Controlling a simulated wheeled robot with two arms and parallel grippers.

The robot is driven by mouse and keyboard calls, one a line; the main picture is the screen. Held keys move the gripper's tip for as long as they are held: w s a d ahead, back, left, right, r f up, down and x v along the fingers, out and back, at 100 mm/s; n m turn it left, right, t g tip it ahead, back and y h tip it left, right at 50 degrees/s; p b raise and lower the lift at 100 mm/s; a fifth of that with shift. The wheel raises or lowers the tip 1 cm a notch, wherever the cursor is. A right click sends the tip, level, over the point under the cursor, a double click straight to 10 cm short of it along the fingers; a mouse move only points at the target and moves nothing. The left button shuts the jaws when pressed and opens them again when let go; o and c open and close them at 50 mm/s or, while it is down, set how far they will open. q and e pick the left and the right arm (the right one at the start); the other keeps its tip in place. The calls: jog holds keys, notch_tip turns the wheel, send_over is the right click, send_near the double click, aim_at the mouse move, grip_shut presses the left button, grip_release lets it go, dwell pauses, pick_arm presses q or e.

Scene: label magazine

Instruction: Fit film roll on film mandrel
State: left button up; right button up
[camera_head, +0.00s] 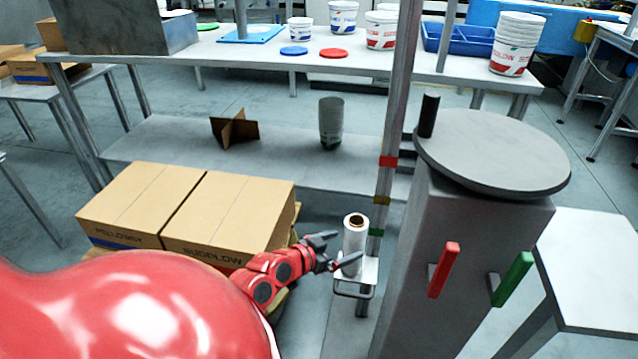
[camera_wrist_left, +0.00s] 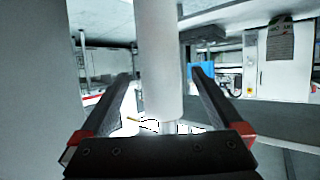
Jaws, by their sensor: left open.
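The film roll (camera_head: 353,252) is a white upright cylinder with a brown core at its top. It stands over a small metal bracket (camera_head: 368,272) on the mast. In the wrist view the gripper (camera_wrist_left: 162,95) shows gaps beside the roll. My right gripper is not in view.
The upright mast (camera_head: 393,130) rises just behind the roll. A grey column with a round turntable (camera_head: 495,150) and red and green handles stands to the right. Tubs stand on the back table (camera_head: 240,52).

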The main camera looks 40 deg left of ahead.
pick_arm(q)
jog(key=d+p+v, duration=0.1)
jog(key=v, duration=0.8)
jog(key=shift+a, duration=0.5)
